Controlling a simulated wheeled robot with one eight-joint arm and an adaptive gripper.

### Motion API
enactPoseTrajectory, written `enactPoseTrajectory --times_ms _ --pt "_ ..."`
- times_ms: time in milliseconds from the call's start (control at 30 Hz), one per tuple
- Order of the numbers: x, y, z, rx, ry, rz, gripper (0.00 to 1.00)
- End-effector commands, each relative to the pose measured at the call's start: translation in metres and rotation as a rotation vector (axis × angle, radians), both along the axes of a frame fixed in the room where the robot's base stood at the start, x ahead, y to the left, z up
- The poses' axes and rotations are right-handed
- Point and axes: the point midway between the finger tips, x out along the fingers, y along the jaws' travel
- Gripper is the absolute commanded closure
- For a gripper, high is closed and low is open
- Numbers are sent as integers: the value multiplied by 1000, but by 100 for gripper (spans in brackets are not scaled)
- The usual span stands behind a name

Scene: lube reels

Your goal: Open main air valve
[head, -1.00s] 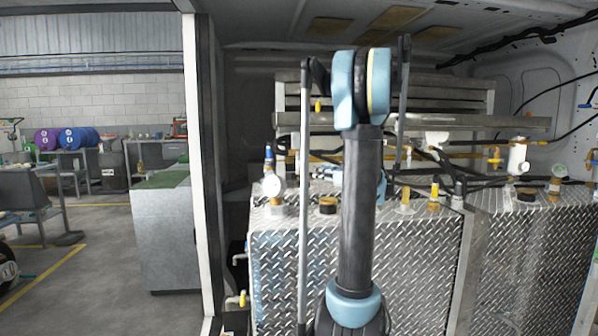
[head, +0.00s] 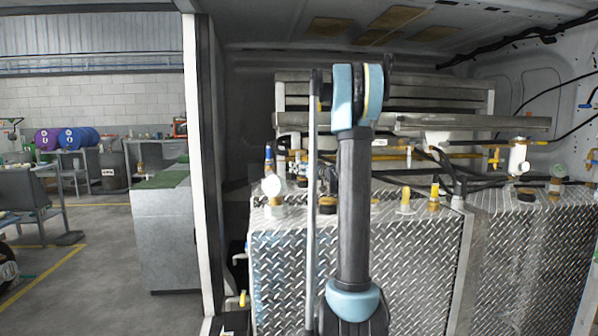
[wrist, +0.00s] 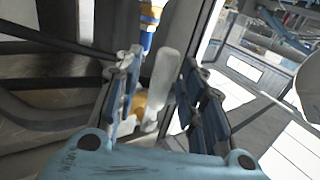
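A brass fitting with a blue top (head: 268,155) stands on the left diamond-plate tank, just behind a round white gauge (head: 271,187). I cannot tell for certain which fitting is the main air valve. My gripper (wrist: 154,88) is open in the wrist view, its two blue-padded fingers apart. A pale, flat upright piece (wrist: 163,78), perhaps the gauge edge-on, shows between the fingers, with brass below it. A blue and yellow part (wrist: 148,25) shows just beyond. I cannot tell whether the fingers touch anything. My arm hides part of the tank top in the head view.
The diamond-plate tank (head: 275,265) carries a dark cap (head: 327,205) and brass fittings (head: 405,202). A second tank (head: 530,245) stands at right. A pale door post (head: 203,150) rises close at left. Metal bars and hoses run behind. The workshop floor lies open at left.

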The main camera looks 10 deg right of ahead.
Motion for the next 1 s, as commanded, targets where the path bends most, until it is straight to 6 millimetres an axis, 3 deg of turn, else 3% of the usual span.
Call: enactPoseTrajectory --times_ms 333,500,1000 --pt "3 1 0 0 0 -1 65" --pt "3 0 0 0 0 -2 100" --pt "3 -7 1 -78 1 -6 100"
